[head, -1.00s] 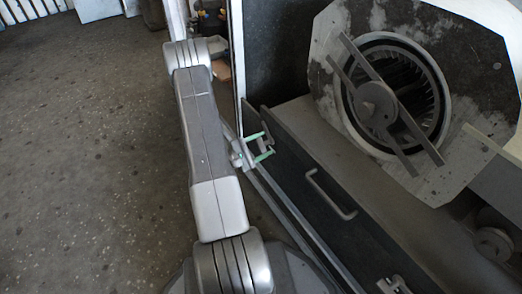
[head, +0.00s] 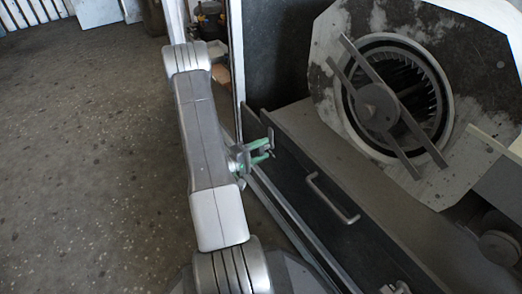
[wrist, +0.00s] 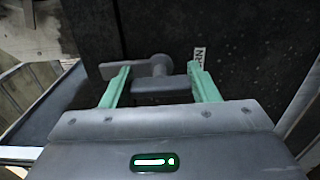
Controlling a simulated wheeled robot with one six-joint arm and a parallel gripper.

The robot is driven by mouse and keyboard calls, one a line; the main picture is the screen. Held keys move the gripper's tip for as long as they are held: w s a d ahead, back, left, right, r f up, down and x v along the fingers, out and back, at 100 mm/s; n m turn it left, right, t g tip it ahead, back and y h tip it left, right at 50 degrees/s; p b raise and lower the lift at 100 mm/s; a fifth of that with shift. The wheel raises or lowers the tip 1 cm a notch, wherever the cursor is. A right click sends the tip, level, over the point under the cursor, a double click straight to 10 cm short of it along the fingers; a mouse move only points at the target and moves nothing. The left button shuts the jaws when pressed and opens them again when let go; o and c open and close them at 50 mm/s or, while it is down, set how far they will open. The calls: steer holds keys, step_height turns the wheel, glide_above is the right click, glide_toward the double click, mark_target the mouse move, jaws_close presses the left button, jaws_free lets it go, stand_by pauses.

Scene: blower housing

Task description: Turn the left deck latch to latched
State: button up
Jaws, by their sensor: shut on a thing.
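The left deck latch (wrist: 160,64) shows in the wrist view as a grey round pivot with a lever reaching left and a grey block below it. My gripper (wrist: 160,72) has its two green fingers on either side of the block and is shut on the latch. In the head view my gripper (head: 268,151) is at the left end of the dark deck panel (head: 335,225). There the fingers largely hide the latch, and its exact angle cannot be told.
A bar handle (head: 332,197) sticks out of the deck panel to the right. Another latch (head: 396,287) is at the bottom edge. A label (wrist: 199,57) is by the right finger. The floor at left is clear.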

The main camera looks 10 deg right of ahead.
steer(key=shift+m, duration=0.3)
steer(key=o, duration=1.4)
steer(key=shift+a, duration=0.1)
steer(key=p+v, duration=0.3)
steer(key=v, duration=1)
steer(key=shift+s+a, duration=0.1)
steer(key=shift+a, duration=0.2)
steer(key=shift+b+x, duration=1.5)
steer(key=shift+x, duration=5.35)
